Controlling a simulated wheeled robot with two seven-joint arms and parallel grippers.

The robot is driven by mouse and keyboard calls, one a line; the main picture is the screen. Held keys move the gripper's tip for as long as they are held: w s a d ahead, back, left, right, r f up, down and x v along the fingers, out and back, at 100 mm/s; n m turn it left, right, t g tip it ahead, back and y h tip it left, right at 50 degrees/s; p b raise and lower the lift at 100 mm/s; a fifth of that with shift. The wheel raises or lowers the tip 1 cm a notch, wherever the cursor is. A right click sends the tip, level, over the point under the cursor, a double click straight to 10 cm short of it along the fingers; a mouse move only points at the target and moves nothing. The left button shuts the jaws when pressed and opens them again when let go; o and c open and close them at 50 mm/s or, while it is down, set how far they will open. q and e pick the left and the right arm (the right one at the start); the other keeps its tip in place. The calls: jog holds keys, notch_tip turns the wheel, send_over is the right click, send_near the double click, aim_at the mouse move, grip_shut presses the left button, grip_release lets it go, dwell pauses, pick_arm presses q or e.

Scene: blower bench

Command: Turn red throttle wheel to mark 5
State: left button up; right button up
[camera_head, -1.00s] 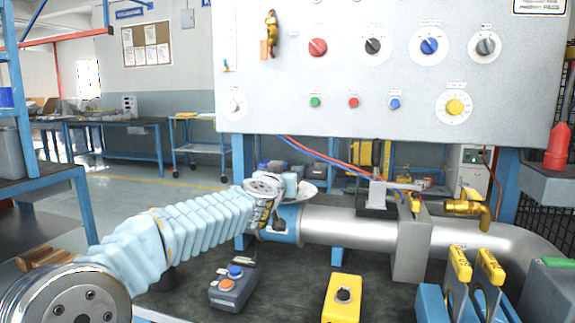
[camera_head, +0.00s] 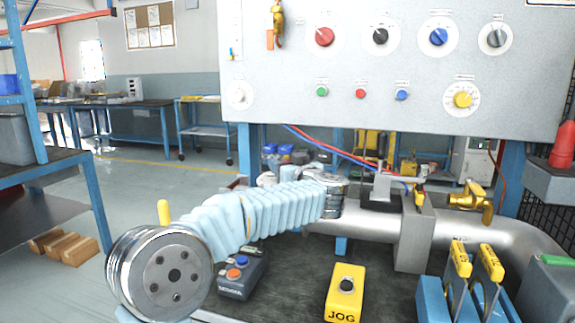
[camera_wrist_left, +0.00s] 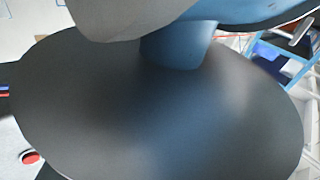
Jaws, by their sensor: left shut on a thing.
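A red knob (camera_head: 324,36) is on the grey panel at the top of the head view. My left arm reaches in from the left, and its metal wrist (camera_head: 330,190) is over the left end of the silver pipe (camera_head: 365,229). The left fingertips are hidden there. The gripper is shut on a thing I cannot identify. In the left wrist view a large dark grey disc (camera_wrist_left: 150,115) fills most of the picture, with a blue neck above it. My right gripper is not in view.
The panel (camera_head: 280,75) carries several knobs and buttons, including a yellow dial (camera_head: 462,100). A grey box with blue and orange buttons (camera_head: 240,275) and a yellow JOG box (camera_head: 345,292) stand on the bench. Yellow-handled levers (camera_head: 460,258) are at the right.

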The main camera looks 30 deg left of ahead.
pick_arm(q)
jog(key=shift+r, duration=0.4)
jog(key=o, duration=1.1)
jog(key=shift+c, duration=0.2)
jog(key=shift+f, duration=0.2)
jog(key=b+v, duration=0.1)
jog(key=v, duration=1.3)
jog(key=shift+b, duration=0.4)
jog(key=shift+w, duration=0.1)
